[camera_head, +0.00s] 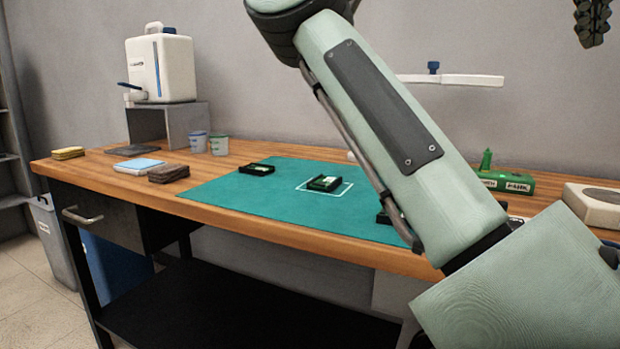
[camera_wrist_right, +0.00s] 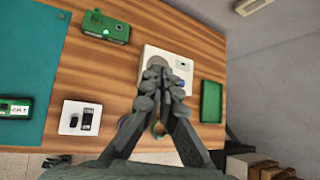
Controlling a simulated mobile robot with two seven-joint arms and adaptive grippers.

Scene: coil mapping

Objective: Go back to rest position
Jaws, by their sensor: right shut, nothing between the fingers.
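My right arm crosses the right half of the head view. My right gripper (camera_head: 590,22) hangs at the top right edge of that view, above the bench and pointing down. In the right wrist view its dark fingers (camera_wrist_right: 165,78) are together and empty, over the wooden bench (camera_wrist_right: 105,75). My left gripper is out of view. On the green mat (camera_head: 230,200) lie a dark green module (camera_head: 257,169) at the back, another module (camera_head: 324,183) within a white outline, and a third (camera_head: 384,218) partly hidden by my arm.
A white jug (camera_head: 160,68) stands on a grey stand (camera_head: 185,126) at the back left, beside two cups. A green device (camera_head: 506,181) and a pale box (camera_head: 598,204) are at the right. The wrist view shows an empty-looking green tray (camera_wrist_right: 211,101). The wall is behind.

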